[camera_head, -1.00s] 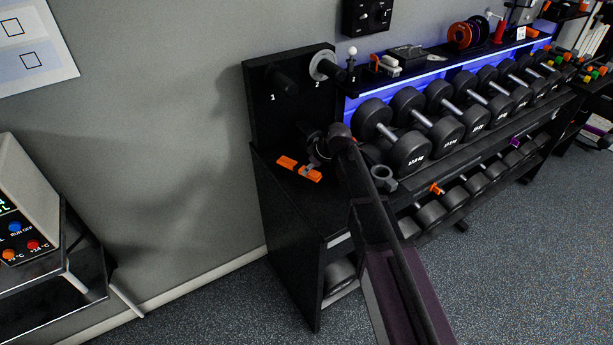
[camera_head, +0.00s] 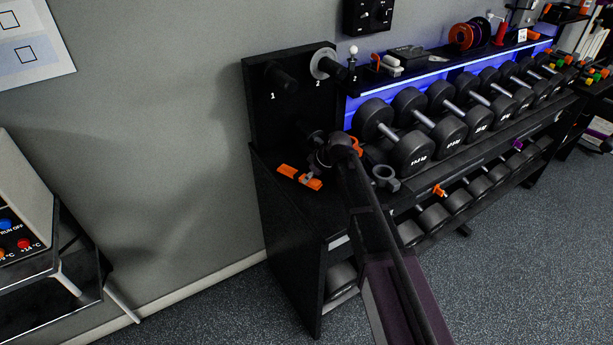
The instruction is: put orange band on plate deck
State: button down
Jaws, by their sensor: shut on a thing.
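The orange band (camera_head: 288,171) shows as two orange ends, one on each side of my gripper's dark fingers. My gripper (camera_head: 309,176) points down over the plate deck and is shut on the band near its middle. The plate deck (camera_head: 285,203) is the black top of the stand at the left end of the dumbbell rack. The band is low over the back left part of this deck. I cannot tell whether it touches the surface. My wrist and arm hide part of the deck.
Numbered pegs stick out from the black back panel (camera_head: 264,122); a grey ring sits on peg 2. A grey collar (camera_head: 384,177) is right of my arm. An orange piece (camera_head: 356,147) shows behind my wrist. Dumbbells (camera_head: 409,150) fill the rack to the right.

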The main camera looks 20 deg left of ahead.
jog(key=shift+f, duration=0.1)
jog(key=shift+c, duration=1.5)
grip_release()
jog(key=shift+r, duration=0.2)
jog(key=p+v, duration=0.2)
jog(key=v, duration=0.1)
jog(key=shift+p, duration=0.4)
jog(key=p+v, duration=0.7)
jog(key=v, duration=0.2)
jog(key=shift+p, duration=0.35)
jog(key=shift+f, duration=0.1)
